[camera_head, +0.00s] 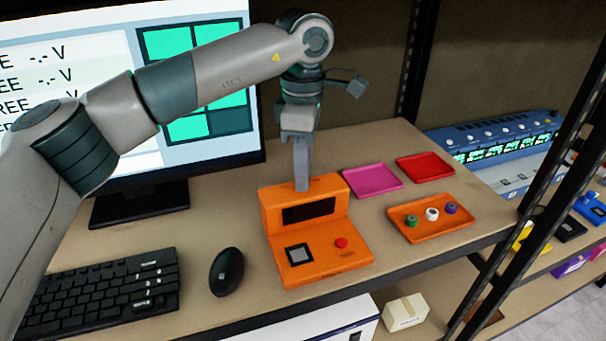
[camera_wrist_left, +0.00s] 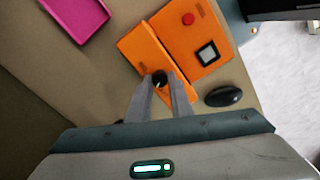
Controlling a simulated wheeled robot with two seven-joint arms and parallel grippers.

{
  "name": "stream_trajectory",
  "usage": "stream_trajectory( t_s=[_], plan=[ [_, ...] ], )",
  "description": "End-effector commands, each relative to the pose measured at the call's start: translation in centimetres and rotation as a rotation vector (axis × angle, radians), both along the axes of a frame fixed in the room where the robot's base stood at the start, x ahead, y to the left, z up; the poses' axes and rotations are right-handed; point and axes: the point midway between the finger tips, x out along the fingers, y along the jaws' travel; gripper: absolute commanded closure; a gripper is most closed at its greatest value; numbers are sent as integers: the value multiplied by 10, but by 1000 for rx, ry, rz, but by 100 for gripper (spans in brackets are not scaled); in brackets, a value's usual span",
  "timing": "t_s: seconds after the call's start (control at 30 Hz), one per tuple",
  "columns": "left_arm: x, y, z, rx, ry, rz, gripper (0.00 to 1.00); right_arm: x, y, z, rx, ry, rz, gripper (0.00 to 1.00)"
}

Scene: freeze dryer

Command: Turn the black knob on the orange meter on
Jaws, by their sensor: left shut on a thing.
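The orange meter (camera_head: 333,253) stands on the wooden shelf in front of the monitor. Its front has a dark display, a grey square and a red button. It also shows in the left wrist view (camera_wrist_left: 188,45). The black knob (camera_wrist_left: 159,78) is on the meter's top near one end, seen in the left wrist view. My left gripper (camera_head: 302,185) points straight down at the meter's top. In the left wrist view its fingers (camera_wrist_left: 161,82) are shut on the black knob, one on each side. The knob is hidden in the head view. My right gripper is not in view.
A black mouse (camera_head: 226,271) and a keyboard (camera_head: 95,295) lie left of the meter. A magenta tray (camera_head: 371,180), a red tray (camera_head: 425,167) and an orange tray (camera_head: 463,222) holding small coloured pieces lie to the right. The monitor (camera_head: 200,160) stands behind my left arm.

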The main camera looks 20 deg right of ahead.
Motion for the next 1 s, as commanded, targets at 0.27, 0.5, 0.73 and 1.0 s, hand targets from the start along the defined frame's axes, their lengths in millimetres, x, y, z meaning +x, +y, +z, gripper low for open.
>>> stream_trajectory(
  t_s=[0.27, 0.5, 0.73, 1.0],
  plan=[
    [1, 0, -1, -2, -4, -241, 100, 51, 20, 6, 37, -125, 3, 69],
    [1, 0, 0, -2, -2, -470, 100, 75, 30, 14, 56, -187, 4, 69],
    [1, 0, 1, -2, -3, -688, 100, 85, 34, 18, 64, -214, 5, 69],
    [1, -1, 2, -3, -3, -936, 100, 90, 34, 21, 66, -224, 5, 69]
  ],
)
